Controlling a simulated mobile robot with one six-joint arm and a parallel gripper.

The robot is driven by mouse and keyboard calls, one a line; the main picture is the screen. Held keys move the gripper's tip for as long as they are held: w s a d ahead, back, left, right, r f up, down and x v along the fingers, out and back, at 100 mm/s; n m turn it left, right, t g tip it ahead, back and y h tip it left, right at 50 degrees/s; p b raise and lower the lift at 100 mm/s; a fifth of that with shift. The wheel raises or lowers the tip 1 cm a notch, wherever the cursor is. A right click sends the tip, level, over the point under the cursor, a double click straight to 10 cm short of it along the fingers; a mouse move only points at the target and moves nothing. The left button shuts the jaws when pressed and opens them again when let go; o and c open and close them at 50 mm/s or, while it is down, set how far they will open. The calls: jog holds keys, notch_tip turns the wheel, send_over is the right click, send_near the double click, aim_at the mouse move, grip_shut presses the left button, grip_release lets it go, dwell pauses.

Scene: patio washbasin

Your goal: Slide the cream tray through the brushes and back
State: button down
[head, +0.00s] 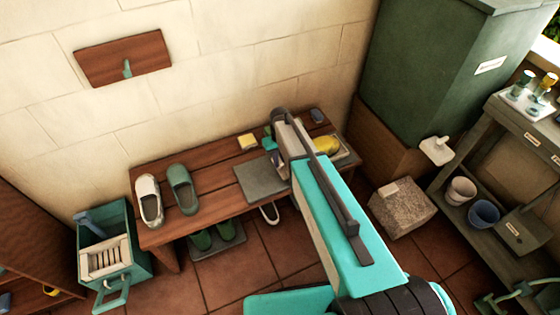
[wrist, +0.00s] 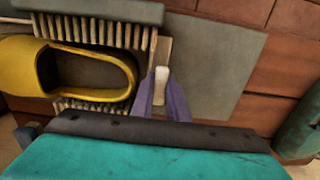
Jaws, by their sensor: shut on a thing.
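In the wrist view, my gripper (wrist: 164,88) has its two purple fingers closed around the small cream handle (wrist: 161,78) of the tray. A tan end strip of the cream tray (wrist: 165,50) shows just beyond the handle; most of the tray is hidden. A yellow clog (wrist: 130,72) lies between two rows of brushes (wrist: 95,32), its open end toward the handle. The near brush row is partly covered by my wrist.
A grey mat (head: 262,180) lies on the wooden bench (head: 218,205), left of the brushes. A pale shoe (head: 150,205) and a green shoe (head: 183,190) stand at its left end. A yellow sponge (head: 247,141) and a dark block (head: 317,115) lie along the back.

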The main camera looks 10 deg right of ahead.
jog(key=shift+w+d+r, duration=0.15)
jog(key=shift+w+d, duration=0.15)
jog(key=shift+d, duration=0.25)
jog(key=c, duration=1.7)
grip_release()
jog(key=shift+a, duration=0.2)
jog(key=shift+s, duration=0.1)
notch_tip(320, 180, up, 14)
jog(key=shift+f+b, duration=0.15)
jog(key=shift+b, duration=0.2)
